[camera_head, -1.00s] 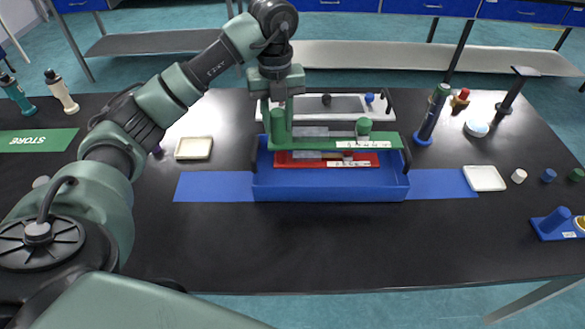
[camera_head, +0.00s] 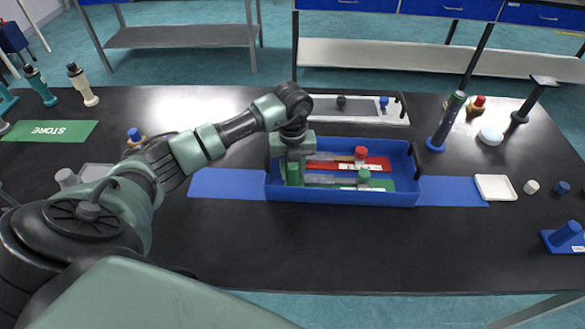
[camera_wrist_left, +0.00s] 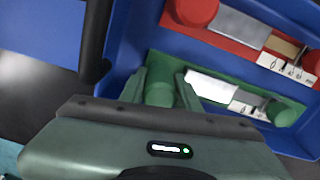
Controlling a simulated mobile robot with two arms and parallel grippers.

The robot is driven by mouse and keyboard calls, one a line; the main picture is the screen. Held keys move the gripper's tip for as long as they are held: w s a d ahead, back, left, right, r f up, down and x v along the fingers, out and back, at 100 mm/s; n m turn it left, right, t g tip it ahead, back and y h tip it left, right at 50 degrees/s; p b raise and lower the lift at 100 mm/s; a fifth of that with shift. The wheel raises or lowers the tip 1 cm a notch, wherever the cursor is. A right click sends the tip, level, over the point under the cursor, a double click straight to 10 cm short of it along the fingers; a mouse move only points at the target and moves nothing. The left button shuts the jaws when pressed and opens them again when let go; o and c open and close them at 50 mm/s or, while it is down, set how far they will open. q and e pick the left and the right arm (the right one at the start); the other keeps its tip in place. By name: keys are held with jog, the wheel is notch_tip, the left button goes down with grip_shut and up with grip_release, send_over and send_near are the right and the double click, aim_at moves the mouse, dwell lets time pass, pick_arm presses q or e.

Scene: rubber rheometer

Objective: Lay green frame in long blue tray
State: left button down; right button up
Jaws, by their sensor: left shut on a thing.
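The long blue tray (camera_head: 400,199) stands on the dark table and also shows in the left wrist view (camera_wrist_left: 120,62). The green frame (camera_head: 376,183) lies low inside it along the near side, with a grey bar and a green knob at its right end. My left gripper (camera_head: 293,176) is shut on the green post at the frame's left end; the wrist view shows the fingers (camera_wrist_left: 160,88) on both sides of the post. The red frame (camera_head: 375,163) lies behind it in the tray. Whether the green frame touches the tray floor is hard to tell. My right gripper is not in view.
A grey tray with a black knob (camera_head: 341,101) and a blue knob (camera_head: 384,101) stands behind the blue tray. A blue mat (camera_head: 230,184) lies under it. Upright stands and a white dish (camera_head: 495,188) are at the right. The front table is clear.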

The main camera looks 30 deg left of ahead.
pick_arm(q)
jog(key=c, duration=1.4)
grip_release()
jog(key=shift+f, duration=0.15)
jog(key=shift+c, duration=0.2)
jog(key=o, duration=0.4)
jog(key=shift+r, duration=0.2)
notch_tip(320, 180, up, 12)
jog(key=b, duration=0.2)
jog(key=shift+b, duration=0.35)
